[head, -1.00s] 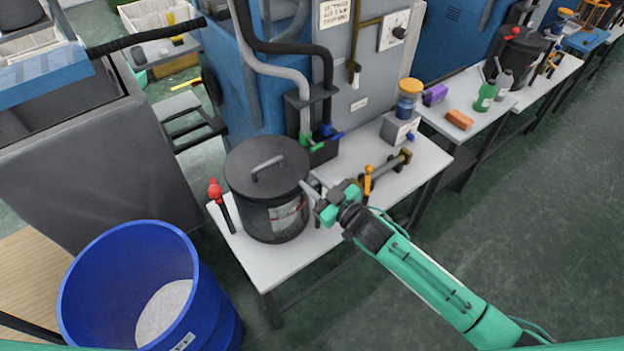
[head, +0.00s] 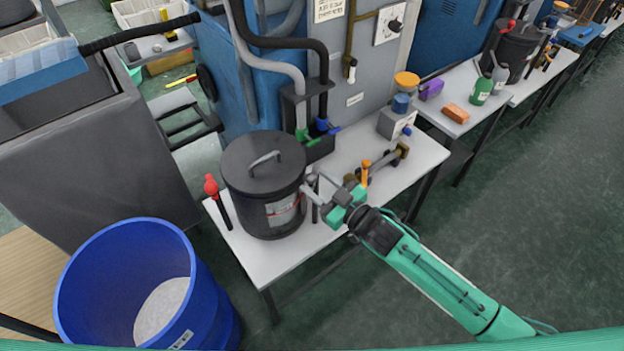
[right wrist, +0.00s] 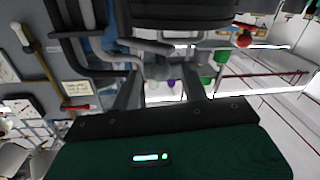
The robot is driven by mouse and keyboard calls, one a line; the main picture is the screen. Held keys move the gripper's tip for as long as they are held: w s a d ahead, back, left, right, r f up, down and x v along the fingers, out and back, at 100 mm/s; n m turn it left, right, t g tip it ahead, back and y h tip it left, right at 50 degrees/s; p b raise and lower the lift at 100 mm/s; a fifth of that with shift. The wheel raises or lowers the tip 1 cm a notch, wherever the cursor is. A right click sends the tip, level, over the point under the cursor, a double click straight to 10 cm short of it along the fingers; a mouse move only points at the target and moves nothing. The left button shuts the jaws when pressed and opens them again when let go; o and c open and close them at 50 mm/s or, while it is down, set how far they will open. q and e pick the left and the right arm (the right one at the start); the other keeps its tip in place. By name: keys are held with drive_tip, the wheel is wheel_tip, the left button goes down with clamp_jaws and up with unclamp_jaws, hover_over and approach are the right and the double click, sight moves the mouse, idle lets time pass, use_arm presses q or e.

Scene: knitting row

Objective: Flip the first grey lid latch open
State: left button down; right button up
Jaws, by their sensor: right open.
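A dark grey pot (head: 262,200) with a flat lid (head: 262,160) and a grey lid handle stands on the near white table. A small light-grey piece, seemingly the lid latch (head: 311,179), sticks out at the right side of the pot's rim. My right gripper (head: 318,196) is open, its fingers close beside this piece; I cannot tell whether they touch it. In the right wrist view, the open fingers (right wrist: 161,88) point towards grey parts under the dark pot (right wrist: 185,14). The latch is partly hidden by the fingers. My left gripper is not in view.
A red-topped dark lever (head: 213,188) stands left of the pot. Hoses with green and blue valves run behind it. A blue barrel (head: 75,290) stands front left. The floor at right is clear.

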drive_tip(key=b+v, duration=0.2)
drive_tip(key=v, duration=0.9)
drive_tip(key=shift+f, duration=0.1)
